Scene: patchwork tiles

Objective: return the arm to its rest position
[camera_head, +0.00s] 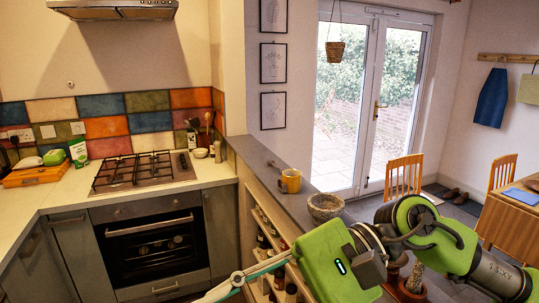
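My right arm comes in from the right, with green and dark grey links across the lower right of the head view. Its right gripper (238,280) is at the bottom edge, left of the green wrist housing. Only thin pale finger parts show, and the picture's edge cuts them off, so I cannot tell whether it is open or shut. It appears in front of the low shelf unit and near the oven side of the kitchen. I see nothing held in the visible part. My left arm and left gripper are not in view.
Bottles stand on shelves below. A potted cactus (414,281) is beside the arm. A wooden table (511,228) with chairs stands right.

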